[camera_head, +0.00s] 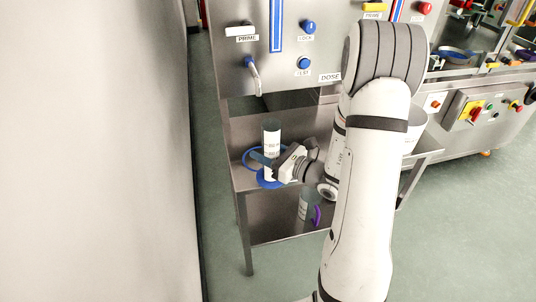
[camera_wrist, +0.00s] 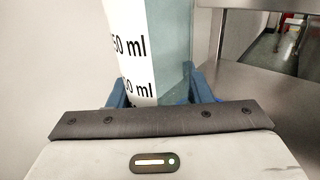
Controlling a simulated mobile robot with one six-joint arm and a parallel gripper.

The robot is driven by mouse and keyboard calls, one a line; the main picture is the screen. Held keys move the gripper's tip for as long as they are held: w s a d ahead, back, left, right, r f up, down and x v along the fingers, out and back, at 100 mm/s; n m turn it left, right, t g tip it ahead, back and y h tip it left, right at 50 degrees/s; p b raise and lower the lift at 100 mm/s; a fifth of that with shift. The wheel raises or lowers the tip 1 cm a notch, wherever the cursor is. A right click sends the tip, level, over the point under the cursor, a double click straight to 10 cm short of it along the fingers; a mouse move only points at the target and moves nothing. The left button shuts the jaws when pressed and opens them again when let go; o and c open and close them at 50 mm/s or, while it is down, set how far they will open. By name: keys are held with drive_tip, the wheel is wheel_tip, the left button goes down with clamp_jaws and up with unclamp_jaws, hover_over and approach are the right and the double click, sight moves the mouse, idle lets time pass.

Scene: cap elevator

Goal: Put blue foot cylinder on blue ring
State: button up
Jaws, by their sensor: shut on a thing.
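The blue foot cylinder (camera_head: 271,135) is a clear measuring cylinder with a white scale label, upright above the upper steel shelf. Its blue foot (camera_head: 267,181) shows below my gripper. My gripper (camera_head: 268,160) is shut around the cylinder's lower part, coming from the right. In the wrist view the cylinder (camera_wrist: 148,45) stands between my two blue fingers (camera_wrist: 160,88), with "50 ml" readable on it. The blue ring (camera_head: 244,155) lies on the shelf, partly hidden behind the cylinder and gripper. The foot overlaps the ring's front edge in the picture; I cannot tell whether it touches the shelf.
A second cylinder (camera_head: 304,206) with a purple foot (camera_head: 317,215) is on the lower shelf. The steel panel (camera_head: 240,60) with a tap (camera_head: 253,76) and blue buttons rises behind the upper shelf. A pale wall (camera_head: 140,150) is at left.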

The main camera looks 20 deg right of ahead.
drive_tip(key=w, duration=1.1)
drive_tip(key=shift+w+a, duration=0.15)
drive_tip(key=shift+a, duration=0.15)
idle(0.6)
drive_tip(key=shift+f+b, duration=1.5)
drive_tip(key=shift+b, duration=0.05)
idle(0.6)
drive_tip(key=o, duration=1.2)
